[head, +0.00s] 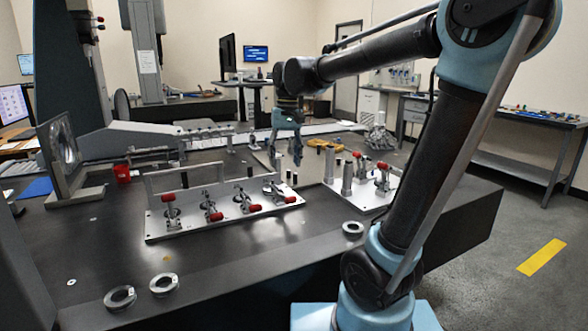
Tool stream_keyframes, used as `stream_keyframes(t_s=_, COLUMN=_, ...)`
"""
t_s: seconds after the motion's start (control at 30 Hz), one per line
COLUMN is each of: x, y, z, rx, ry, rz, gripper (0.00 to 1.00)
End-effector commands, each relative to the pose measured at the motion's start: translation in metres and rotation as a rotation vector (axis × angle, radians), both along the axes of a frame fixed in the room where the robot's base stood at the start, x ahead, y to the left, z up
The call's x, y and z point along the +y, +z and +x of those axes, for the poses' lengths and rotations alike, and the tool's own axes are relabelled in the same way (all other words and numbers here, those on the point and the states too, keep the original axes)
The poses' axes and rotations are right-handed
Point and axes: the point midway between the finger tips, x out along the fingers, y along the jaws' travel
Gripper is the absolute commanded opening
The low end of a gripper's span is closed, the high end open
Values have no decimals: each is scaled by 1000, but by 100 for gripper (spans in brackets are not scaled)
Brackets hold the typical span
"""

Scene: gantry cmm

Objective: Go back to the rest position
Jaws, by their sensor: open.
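My gripper (292,148) hangs at the end of my blue and black arm, pointing down over the far part of the dark table (230,265). It is small in the head view, and its fingers look apart with nothing clear between them. A plate with red-handled toggle clamps (222,212) lies on the table in front of it and to the left. A second plate with posts and red-tipped clamps (362,190) lies to its right, partly close to my arm.
Metal rings (163,284) lie near the table's front edge, and another ring (353,228) lies by my arm's base. A red cup (122,174) and an upright bracket (62,155) stand at left. A grey workbench (530,160) stands at right. The front middle of the table is clear.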

Motion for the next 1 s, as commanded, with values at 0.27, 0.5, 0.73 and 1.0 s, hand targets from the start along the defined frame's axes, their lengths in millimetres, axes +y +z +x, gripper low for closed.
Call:
stream_keyframes(t_s=0.27, x=-77, y=-35, z=-36, rx=-61, ry=-63, rz=9, gripper=55)
stream_keyframes(t_s=0.5, x=-130, y=-73, z=-72, rx=-113, ry=-111, rz=5, gripper=55)
stream_keyframes(t_s=0.73, x=-171, y=-117, z=-109, rx=-164, ry=-156, rz=-5, gripper=55)
stream_keyframes(t_s=1.0, x=-205, y=-172, z=-149, rx=-217, ry=-202, rz=-27, gripper=55)
